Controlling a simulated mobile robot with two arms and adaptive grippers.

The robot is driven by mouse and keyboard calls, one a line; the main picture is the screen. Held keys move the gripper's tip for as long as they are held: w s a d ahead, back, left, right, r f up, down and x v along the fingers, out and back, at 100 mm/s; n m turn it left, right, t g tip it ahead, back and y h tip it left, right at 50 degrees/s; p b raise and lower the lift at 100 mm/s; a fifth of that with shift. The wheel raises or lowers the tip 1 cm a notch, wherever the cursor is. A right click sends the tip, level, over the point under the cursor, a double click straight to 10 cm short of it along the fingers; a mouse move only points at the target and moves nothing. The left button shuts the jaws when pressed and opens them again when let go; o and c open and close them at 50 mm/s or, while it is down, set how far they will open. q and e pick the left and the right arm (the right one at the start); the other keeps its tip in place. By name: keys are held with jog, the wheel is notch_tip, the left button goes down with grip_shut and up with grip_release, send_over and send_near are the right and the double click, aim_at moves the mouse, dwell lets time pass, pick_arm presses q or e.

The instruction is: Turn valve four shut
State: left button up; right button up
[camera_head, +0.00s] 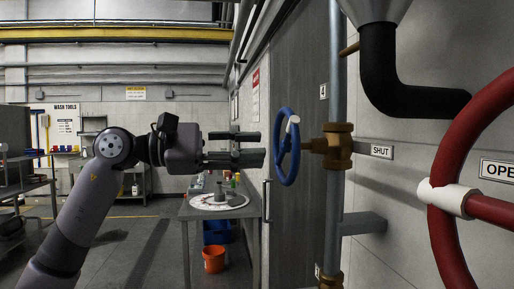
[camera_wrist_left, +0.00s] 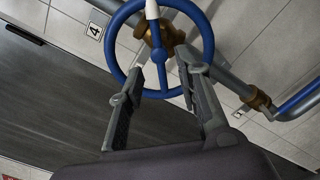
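Valve four is a blue handwheel (camera_head: 287,147) on a brass body (camera_head: 333,146), set on a grey vertical pipe beside a "4" tag (camera_head: 323,91). The wheel has a white mark at its top. My left gripper (camera_head: 264,147) is just left of the wheel, its fingers apart and pointing at it. In the left wrist view the open fingers (camera_wrist_left: 160,68) are on either side of the lower spoke of the wheel (camera_wrist_left: 109,48), with nothing held. Whether they touch the rim cannot be told. My right gripper is not in view.
A large red wheel (camera_head: 447,225) with a white-banded spoke and an "OPEN" sign (camera_head: 498,170) are at far right. A black elbow pipe (camera_head: 385,80) hangs above. A table (camera_head: 190,212) and orange bucket (camera_head: 214,259) stand behind, lower left.

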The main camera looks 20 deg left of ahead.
aim_at(310, 146)
pick_arm(q)
jog(key=s+a+n, duration=0.1)
jog(key=s+a, duration=0.2)
jog(key=a, duration=0.1)
jog(key=p+x, duration=0.7)
jog(key=x, duration=0.9)
jog(key=shift+w+r, duration=0.15)
jog(key=shift+w, duration=0.1)
jog(key=shift+w+d, duration=0.2)
jog(key=shift+d, duration=0.1)
grip_shut()
